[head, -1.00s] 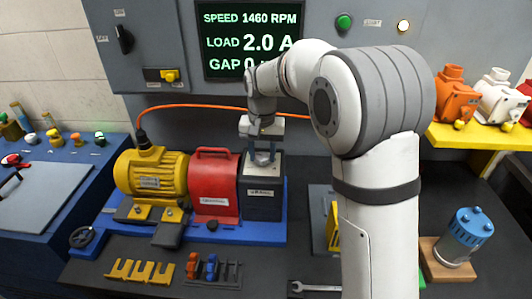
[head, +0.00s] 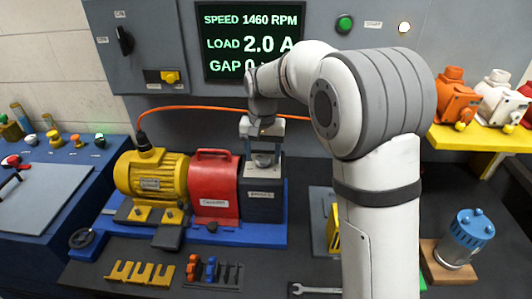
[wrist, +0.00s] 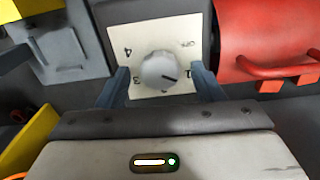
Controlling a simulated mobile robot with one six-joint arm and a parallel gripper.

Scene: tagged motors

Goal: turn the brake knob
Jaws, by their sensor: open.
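The brake knob (wrist: 159,70) is a round grey knob on a white dial plate (wrist: 140,38) with marks including OFF, 1, 3 and 4. A dark pointer line on the knob is directed toward the 1 side. The plate sits on top of the dark brake box (head: 260,198), beside the red cover. My gripper (wrist: 160,86) is open, with one finger on each side of the knob and gaps visible between. In the head view my gripper (head: 263,155) points down over the brake box, and the knob is largely hidden there.
The red coupling guard (head: 213,180) and yellow motor (head: 152,175) stand left of the brake on a blue base (head: 200,235). The screen (head: 250,42) reads speed 1460 RPM and load 2.0 A; my arm partly covers the gap line. An orange cable (head: 210,108) runs behind.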

